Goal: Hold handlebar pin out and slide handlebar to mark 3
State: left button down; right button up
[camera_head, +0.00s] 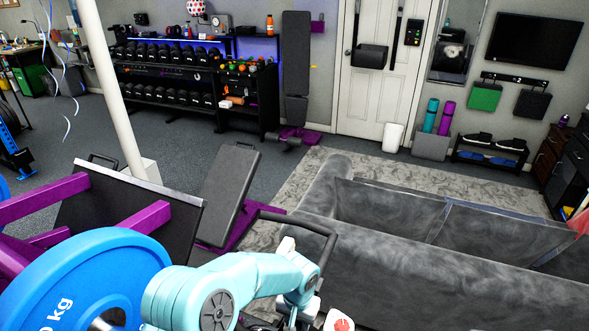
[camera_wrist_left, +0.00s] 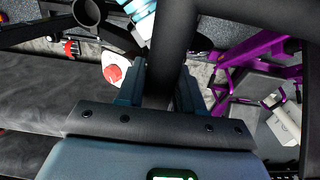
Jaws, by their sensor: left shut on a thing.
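A black bent handlebar (camera_head: 300,223) rises beside the sofa's near end in the head view. In the left wrist view, a dark tube (camera_wrist_left: 172,45), which looks like the handlebar, passes between the fingers of my left gripper (camera_wrist_left: 160,88). The gripper is shut on it. In the head view my teal left arm reaches from the bottom centre to the handlebar's lower part, and its fingertips are hard to make out there. The handlebar pin and the mark numbers cannot be made out. My right gripper does not show clearly in either view.
A grey sofa (camera_head: 480,262) stands close on the right. A black bench pad (camera_head: 228,190) and a rack with purple bars (camera_head: 50,197) and a blue weight plate (camera_head: 85,285) are on the left. A white part with a red knob (camera_head: 340,323) shows at the bottom.

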pick_arm(q)
jog(key=shift+r, duration=0.2)
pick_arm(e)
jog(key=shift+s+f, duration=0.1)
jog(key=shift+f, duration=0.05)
pick_arm(q)
jog(key=shift+d+r, duration=0.2)
jog(key=shift+r, duration=0.4)
jog(key=shift+d+r, duration=0.15)
jog(key=shift+r, duration=0.45)
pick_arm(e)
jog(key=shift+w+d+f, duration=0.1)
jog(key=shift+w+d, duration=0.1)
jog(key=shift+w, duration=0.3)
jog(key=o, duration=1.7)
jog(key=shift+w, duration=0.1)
